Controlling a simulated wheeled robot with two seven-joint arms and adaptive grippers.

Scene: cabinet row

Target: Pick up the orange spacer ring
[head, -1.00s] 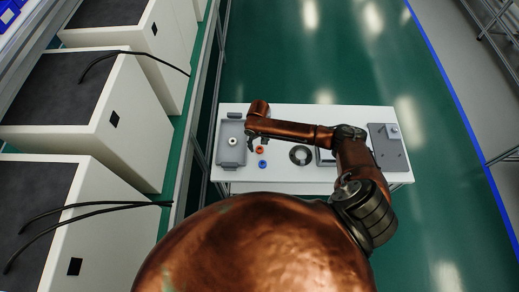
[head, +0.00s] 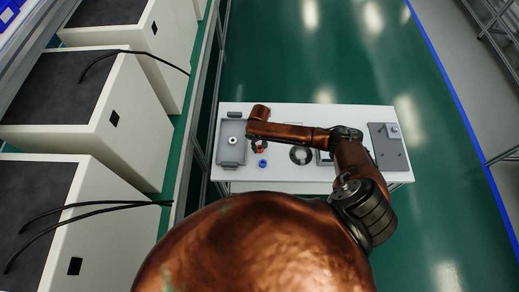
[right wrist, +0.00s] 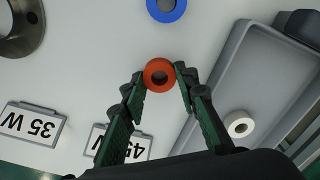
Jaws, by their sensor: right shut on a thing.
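The orange spacer ring (right wrist: 159,75) sits between the fingertips of my right gripper (right wrist: 160,82) in the right wrist view, and both fingers touch its sides. In the head view the orange ring (head: 260,150) shows only in part under my right gripper (head: 258,146), over the white table (head: 300,116). I cannot tell whether the ring is clear of the tabletop. My left gripper is not in view.
A blue ring (head: 263,163) lies close by on the table. A grey tray (head: 222,150) with a white ring (head: 233,141) stands to the left. A dark metal flange (head: 301,155) and a grey plate (head: 386,153) are to the right. Two label plates (right wrist: 31,122) show in the wrist view.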

